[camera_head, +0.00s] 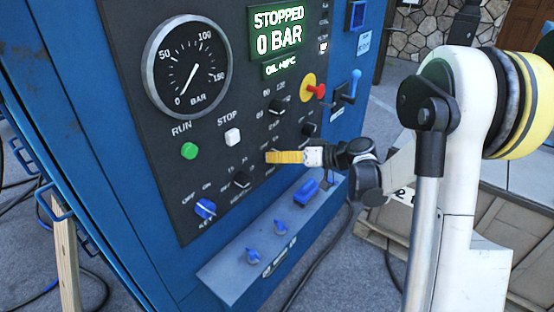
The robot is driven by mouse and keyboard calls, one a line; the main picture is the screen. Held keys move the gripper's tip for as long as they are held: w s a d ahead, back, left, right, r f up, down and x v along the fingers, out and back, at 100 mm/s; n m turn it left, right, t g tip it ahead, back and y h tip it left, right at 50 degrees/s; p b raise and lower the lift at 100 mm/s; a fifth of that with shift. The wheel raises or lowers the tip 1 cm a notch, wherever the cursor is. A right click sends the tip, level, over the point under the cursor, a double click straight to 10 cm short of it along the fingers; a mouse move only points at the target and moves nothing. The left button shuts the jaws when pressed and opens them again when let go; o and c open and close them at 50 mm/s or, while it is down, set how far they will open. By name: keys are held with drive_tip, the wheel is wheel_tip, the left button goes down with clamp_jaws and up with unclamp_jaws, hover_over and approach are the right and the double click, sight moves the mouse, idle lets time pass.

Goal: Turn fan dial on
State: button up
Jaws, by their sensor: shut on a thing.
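A blue machine carries a dark control panel (222,110) with several dials. My gripper (270,157) reaches in from the right, its yellow fingers against the panel's lower middle. It is shut on a dial there, which the fingers hide. Around it are black dials, one at the upper right (276,106), one at the right (309,129) and one at the lower left (241,180). A blue dial (205,209) sits at the panel's lower left. The small labels are too blurred to tell which dial is the fan's, and the held dial's setting is hidden.
A gauge (186,70) reads near 0 BAR; the display (278,29) says STOPPED, 0 BAR. Green RUN (189,151) and white STOP (233,136) buttons and a red-and-yellow switch (313,88) are nearby. A ledge (228,272) with blue levers juts out below. A wooden pallet (385,246) lies at right.

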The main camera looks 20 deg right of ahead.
drive_tip(key=shift+f+m+y+b, duration=0.1)
drive_tip(key=shift+m+y+b, duration=0.4)
drive_tip(key=shift+m, duration=0.4)
drive_tip(key=o, duration=1.2)
drive_tip(key=v, duration=1.2)
drive_tip(key=shift+w+d, duration=0.2)
